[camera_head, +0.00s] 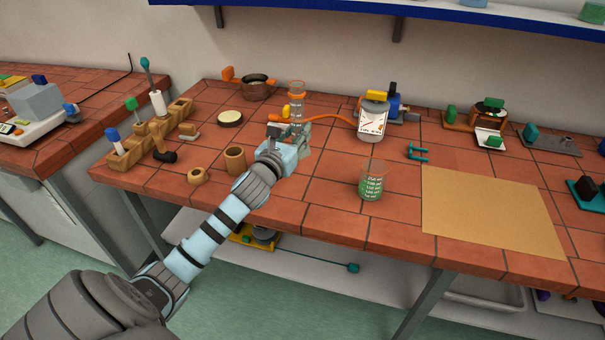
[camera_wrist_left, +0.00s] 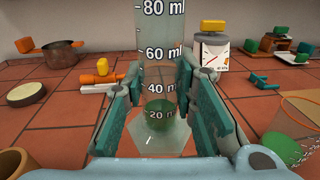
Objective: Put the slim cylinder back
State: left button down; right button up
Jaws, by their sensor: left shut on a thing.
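The slim cylinder (camera_head: 297,100) is a clear graduated tube with an orange rim, upright over the left-centre part of the bench. In the left wrist view the slim cylinder (camera_wrist_left: 160,45) shows marks from 20 to 80 ml, green at the bottom and a clear hexagonal foot. My left gripper (camera_head: 296,131) is shut on it, with teal finger pads (camera_wrist_left: 160,95) on both sides of the tube. I cannot tell whether the foot touches the tiles. My right gripper is not in view.
A wooden block rack (camera_head: 152,136) stands at the left. An orange tube (camera_head: 333,119) runs behind the gripper. A tan mat (camera_head: 490,215) lies bare at right.

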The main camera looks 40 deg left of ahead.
pick_arm(q)
jog(key=shift+s+a+r, duration=0.15)
jog(key=shift+s+r, duration=0.15)
jog(key=shift+s, duration=0.3)
jog(key=shift+s+a+r, duration=0.1)
jog(key=shift+s+r, duration=0.15)
jog(key=shift+s, duration=0.35)
jog(key=shift+s+f, duration=0.1)
jog(key=shift+f, duration=0.05)
jog(key=f+b, duration=0.1)
jog(key=f, duration=0.2)
jog(key=f+b, duration=0.1)
jog(key=f, duration=0.2)
jog(key=f+b, duration=0.2)
jog(key=f, duration=0.1)
jog(key=shift+w+f, duration=0.1)
jog(key=shift+w, duration=0.3)
jog(key=shift+f, duration=0.3)
jog(key=shift+r, duration=0.1)
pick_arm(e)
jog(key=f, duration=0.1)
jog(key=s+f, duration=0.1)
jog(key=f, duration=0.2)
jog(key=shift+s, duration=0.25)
